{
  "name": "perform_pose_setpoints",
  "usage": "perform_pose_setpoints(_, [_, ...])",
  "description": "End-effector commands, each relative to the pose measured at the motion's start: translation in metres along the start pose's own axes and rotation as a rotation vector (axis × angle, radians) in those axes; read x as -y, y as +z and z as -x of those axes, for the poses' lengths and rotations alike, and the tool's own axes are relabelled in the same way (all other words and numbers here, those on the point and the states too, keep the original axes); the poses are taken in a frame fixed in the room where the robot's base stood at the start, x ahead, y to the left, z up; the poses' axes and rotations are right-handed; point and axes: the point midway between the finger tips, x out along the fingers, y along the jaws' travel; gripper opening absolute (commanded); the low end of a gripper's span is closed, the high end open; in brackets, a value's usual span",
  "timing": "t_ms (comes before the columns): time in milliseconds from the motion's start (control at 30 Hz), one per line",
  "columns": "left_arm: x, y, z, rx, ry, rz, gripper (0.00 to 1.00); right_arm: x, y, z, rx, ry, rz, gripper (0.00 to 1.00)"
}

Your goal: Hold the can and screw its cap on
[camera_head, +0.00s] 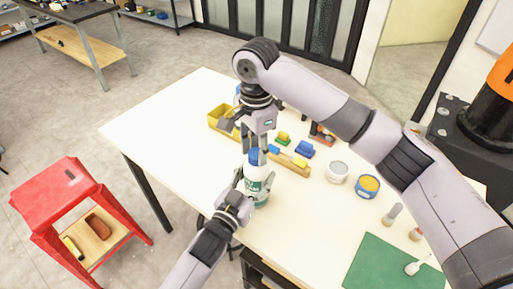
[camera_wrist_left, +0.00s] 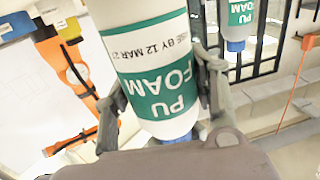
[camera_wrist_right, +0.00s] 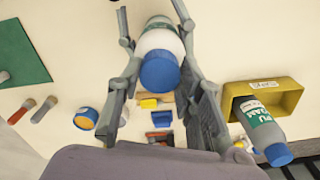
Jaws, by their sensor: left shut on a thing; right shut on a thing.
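The PU foam can (camera_head: 262,196), white with a green label, stands upright over the table's near edge in the head view. My left gripper (camera_head: 245,188) is shut around its body; the left wrist view shows the can (camera_wrist_left: 162,90) upside down in the picture, between the fingers. A blue cap (camera_head: 254,157) sits at the can's top. My right gripper (camera_head: 258,146) comes down from above, shut on the cap. In the right wrist view the cap (camera_wrist_right: 159,71) lies between the fingers, in line with the can. Its thread is hidden.
A red stool (camera_head: 70,185) stands left.

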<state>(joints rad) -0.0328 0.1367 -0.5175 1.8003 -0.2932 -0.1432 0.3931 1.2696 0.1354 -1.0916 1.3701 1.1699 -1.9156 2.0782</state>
Motion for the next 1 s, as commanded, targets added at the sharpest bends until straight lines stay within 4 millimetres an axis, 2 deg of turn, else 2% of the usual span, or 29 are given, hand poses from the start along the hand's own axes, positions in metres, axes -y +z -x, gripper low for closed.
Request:
perform_pose_setpoints(200, [-0.0004,0.0004,0.0001,0.001,0.001,-0.001,0.00,0.0008,0.0009,0.0000,0.005,-0.001,-0.493,0.21])
perform_pose_setpoints(400, [-0.0005,0.0004,0.0001,0.001,0.001,-0.001,0.00,0.0011,-0.0004,0.0002,0.001,-0.003,-0.826,0.21])
perform_pose_setpoints(533, [-0.0006,0.0005,0.0002,0.001,0.001,-0.001,0.00,0.0012,-0.0006,0.0002,0.001,-0.003,-0.916,0.21])
perform_pose_setpoints(833, [-0.0008,0.0005,0.0002,0.001,0.001,-0.001,0.00,0.0014,-0.0007,0.0003,0.001,-0.004,-0.930,0.21])
perform_pose_setpoints(867, [-0.0008,0.0005,0.0002,0.001,0.001,-0.001,0.00,0.0014,-0.0007,0.0003,0.001,-0.004,-0.929,0.35])
perform_pose_setpoints(1000, [-0.0008,0.0005,0.0002,0.001,0.001,0.000,0.00,0.0013,-0.0007,0.0002,0.001,-0.004,-0.928,0.44])
